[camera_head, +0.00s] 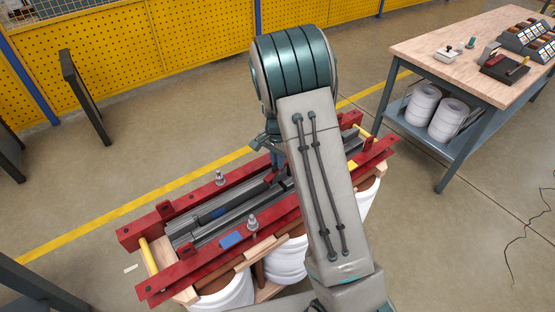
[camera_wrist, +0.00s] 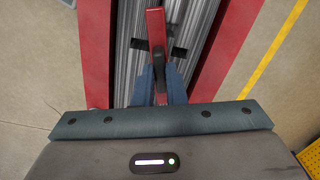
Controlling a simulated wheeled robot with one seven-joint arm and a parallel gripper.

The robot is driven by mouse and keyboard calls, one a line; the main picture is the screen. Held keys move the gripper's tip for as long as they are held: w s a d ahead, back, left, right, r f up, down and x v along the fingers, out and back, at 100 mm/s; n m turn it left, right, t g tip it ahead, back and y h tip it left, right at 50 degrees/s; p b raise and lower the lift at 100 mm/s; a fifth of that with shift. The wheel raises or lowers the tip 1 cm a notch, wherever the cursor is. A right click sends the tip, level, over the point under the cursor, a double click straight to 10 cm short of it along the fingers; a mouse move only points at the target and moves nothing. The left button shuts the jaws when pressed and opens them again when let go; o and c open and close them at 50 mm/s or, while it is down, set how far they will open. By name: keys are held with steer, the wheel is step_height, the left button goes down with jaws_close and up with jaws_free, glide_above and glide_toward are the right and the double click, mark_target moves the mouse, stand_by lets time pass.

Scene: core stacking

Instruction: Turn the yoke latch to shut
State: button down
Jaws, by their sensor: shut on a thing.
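The yoke latch (camera_wrist: 156,30) is a narrow red bar in the wrist view, running lengthwise over the grey core sheets, with dark pieces on either side. My gripper (camera_wrist: 159,75) has its blue fingers on both sides of the latch and is shut on it. In the head view my gripper (camera_head: 277,160) reaches down over the far half of the red clamp frame (camera_head: 205,272), and my arm hides part of that end. The grey laminated core (camera_head: 205,222) lies between the two red beams. The latch's contact with its seat cannot be made out.
Bolts (camera_head: 252,223) stand up from the red beams, and yellow bars (camera_head: 148,256) join them at the ends. White coils (camera_head: 222,296) sit below. A wooden-topped workbench (camera_head: 440,75) stands at the upper right. Open floor surrounds the frame.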

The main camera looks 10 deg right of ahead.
steer(key=shift+m+p, duration=0.3)
steer(key=shift+m, duration=1.3)
steer(key=c, duration=1.5)
jaws_free()
steer(key=shift+r, duration=0.1)
step_height(320, 180, up, 14)
steer(key=shift+f, duration=0.1)
